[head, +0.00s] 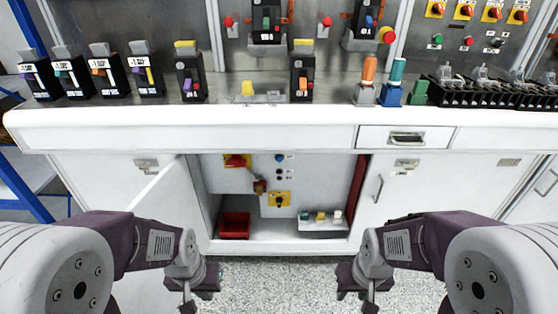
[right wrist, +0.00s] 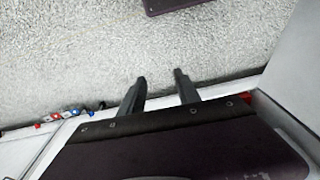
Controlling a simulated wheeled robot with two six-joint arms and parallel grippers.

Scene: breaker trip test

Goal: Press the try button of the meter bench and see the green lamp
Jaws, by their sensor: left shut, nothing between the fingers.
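The white bench (head: 250,131) spans the head view, and I cannot read which part is the meter bench. Its middle cabinet is open. On the grey panel inside (head: 222,183) a small blue button (head: 279,158) sits above two small dark round fittings (head: 279,174). No lit green lamp is evident. A green round fitting (head: 437,39) is on the wall panel at upper right; button or lamp, I cannot tell. My left gripper (head: 188,307) is shut and empty, low in front of the cabinet. My right gripper (head: 369,307) has its fingers apart (right wrist: 160,76), empty, over the floor.
The cabinet door (head: 160,215) stands open at left. The cabinet also holds a red-and-yellow switch (head: 237,160), a yellow switch (head: 279,199), a red bin (head: 234,225) and a white tray (head: 322,224). Several breakers line the bench top. The speckled floor (head: 280,285) between my grippers is clear.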

